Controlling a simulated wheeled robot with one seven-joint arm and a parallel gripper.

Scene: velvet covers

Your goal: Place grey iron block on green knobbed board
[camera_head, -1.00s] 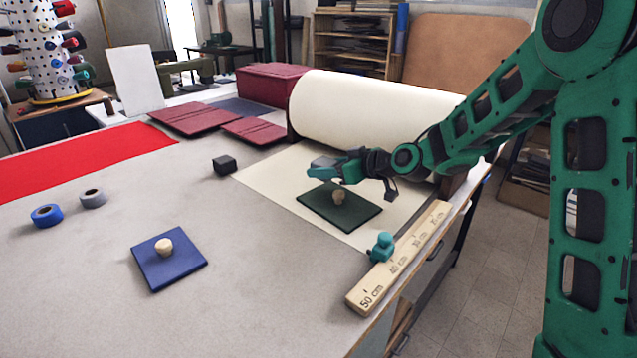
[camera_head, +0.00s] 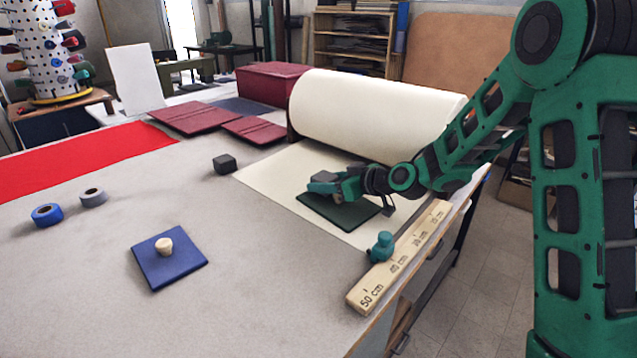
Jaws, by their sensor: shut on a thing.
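The green knobbed board (camera_head: 345,215) is a dark green square lying on the cream sheet. My gripper (camera_head: 326,184) is low over its far left part, shut on the grey iron block (camera_head: 324,176). Only a little of the block shows between the teal fingers. The board's pale knob is hidden by my gripper. I cannot tell whether the block touches the board.
A dark block (camera_head: 225,164) stands left of the cream sheet. A blue knobbed board (camera_head: 168,266) lies front left, with blue tape (camera_head: 46,215) and grey tape (camera_head: 93,196) beyond. A large cream roll (camera_head: 365,115) stands behind.

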